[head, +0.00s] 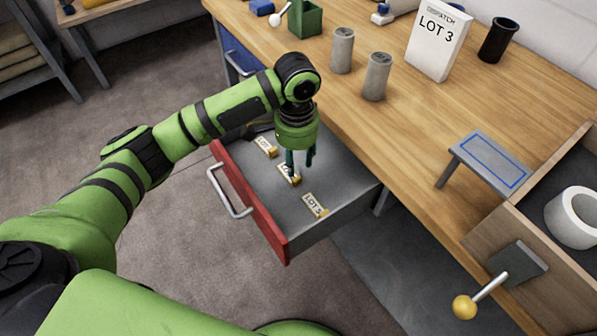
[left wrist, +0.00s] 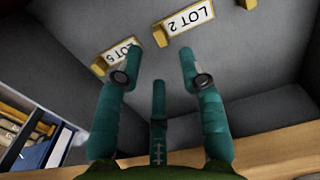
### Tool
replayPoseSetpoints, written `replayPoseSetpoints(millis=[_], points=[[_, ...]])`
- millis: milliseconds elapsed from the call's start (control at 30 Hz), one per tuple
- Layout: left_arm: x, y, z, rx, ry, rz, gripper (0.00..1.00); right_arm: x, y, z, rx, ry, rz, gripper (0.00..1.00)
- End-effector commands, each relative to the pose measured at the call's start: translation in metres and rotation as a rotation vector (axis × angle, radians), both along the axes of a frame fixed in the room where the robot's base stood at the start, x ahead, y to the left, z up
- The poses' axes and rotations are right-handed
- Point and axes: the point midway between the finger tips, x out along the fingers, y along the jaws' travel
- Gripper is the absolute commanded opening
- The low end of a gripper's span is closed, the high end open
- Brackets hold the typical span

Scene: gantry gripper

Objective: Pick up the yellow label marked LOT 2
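The label marked LOT 2 (left wrist: 188,20) is a white plate with a yellow edge, near the top of the left wrist view. It appears to be the middle label (head: 287,175) of three in the open red-fronted drawer (head: 249,208), partly hidden by my fingers in the head view. My left gripper (head: 300,166) points down over it, with teal fingers spread and nothing between them. The fingers also show in the left wrist view (left wrist: 159,65); whether they touch the label I cannot tell. My right gripper is not in view.
A LOT 5 label (left wrist: 117,56) lies on one side of LOT 2, and another label (head: 265,147) on the other. The drawer walls and the wooden bench (head: 400,130) edge are close to the gripper. A white LOT 3 sign (head: 437,40) and grey cylinders (head: 377,76) stand on the bench.

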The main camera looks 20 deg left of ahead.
Motion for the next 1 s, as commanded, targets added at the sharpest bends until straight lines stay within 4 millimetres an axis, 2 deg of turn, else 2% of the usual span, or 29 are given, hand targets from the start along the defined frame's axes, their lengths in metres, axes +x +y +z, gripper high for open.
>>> replayPoseSetpoints(millis=[33, 267, 533, 633, 867, 900, 1000], points=[[-0.001, -0.004, -0.007, -0.004, 0.001, -0.007, 0.39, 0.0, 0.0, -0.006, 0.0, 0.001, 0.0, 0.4], [0.0, -0.005, -0.027, -0.005, 0.003, -0.009, 0.39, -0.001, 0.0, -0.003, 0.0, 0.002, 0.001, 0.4], [0.005, -0.005, -0.066, -0.006, 0.002, -0.009, 0.39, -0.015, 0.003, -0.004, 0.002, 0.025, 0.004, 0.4], [0.005, -0.005, -0.073, -0.006, 0.001, -0.011, 0.39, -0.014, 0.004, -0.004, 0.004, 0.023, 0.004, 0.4], [0.005, -0.005, -0.074, -0.006, -0.001, -0.01, 0.39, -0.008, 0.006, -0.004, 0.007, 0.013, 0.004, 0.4], [0.005, -0.005, -0.074, -0.006, -0.001, -0.01, 0.27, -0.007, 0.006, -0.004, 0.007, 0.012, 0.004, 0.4], [0.005, -0.005, -0.074, -0.006, -0.001, -0.01, 0.07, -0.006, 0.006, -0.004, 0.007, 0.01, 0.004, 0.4]])
